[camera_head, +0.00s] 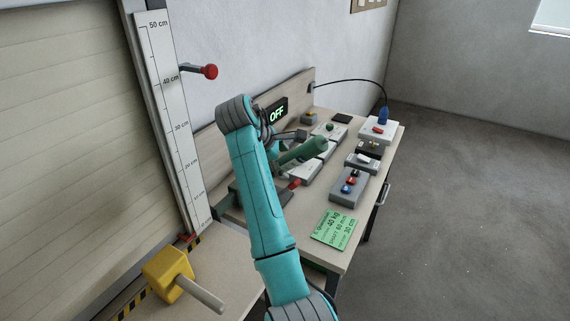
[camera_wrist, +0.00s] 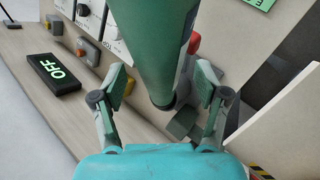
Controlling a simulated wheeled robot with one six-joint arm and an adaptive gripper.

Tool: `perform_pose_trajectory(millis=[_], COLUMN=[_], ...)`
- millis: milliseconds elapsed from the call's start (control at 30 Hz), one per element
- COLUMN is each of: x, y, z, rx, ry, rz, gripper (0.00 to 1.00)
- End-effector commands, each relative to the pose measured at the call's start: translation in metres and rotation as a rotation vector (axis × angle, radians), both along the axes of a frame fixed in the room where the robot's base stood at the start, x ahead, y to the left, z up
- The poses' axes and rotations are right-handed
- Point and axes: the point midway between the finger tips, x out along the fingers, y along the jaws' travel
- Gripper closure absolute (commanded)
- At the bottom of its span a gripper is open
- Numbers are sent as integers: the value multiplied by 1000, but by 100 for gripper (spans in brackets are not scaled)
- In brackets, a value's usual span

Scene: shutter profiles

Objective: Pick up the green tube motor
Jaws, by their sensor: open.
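The green tube motor (camera_head: 306,150) is a green cylinder above the back bench in the head view, partly hidden by my arm. In the wrist view the green tube motor (camera_wrist: 152,42) comes down from the top edge, its dark narrower end between my fingers. My gripper (camera_wrist: 162,80) is open, with one finger on each side of the tube. Gaps show between the fingers and the tube. In the head view my gripper (camera_head: 284,142) is small and partly hidden behind my arm.
Grey control boxes (camera_head: 350,187) with buttons and a green label card (camera_head: 336,229) lie on the bench. An OFF display (camera_head: 277,114) stands at its back. A yellow block with a grey shaft (camera_head: 167,272) is at the front left. A ruler post (camera_head: 174,120) stands left.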

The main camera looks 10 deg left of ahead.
Motion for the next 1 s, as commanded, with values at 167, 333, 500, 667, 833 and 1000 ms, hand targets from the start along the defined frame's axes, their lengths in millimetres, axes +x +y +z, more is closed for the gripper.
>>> perform_pose_trajectory(millis=[167, 333, 500, 667, 833, 1000], x=[12, 16, 15, 15, 15, 16], y=[-7, -8, -8, -8, -8, -8], z=[-20, -25, -25, -24, -24, -22], rx=[0, 1, 1, 1, 1, 1], ry=[2, 0, 0, 0, 0, -5], rz=[-2, -1, -1, -1, -1, -1], gripper=[26, 26, 26, 66, 100, 100])
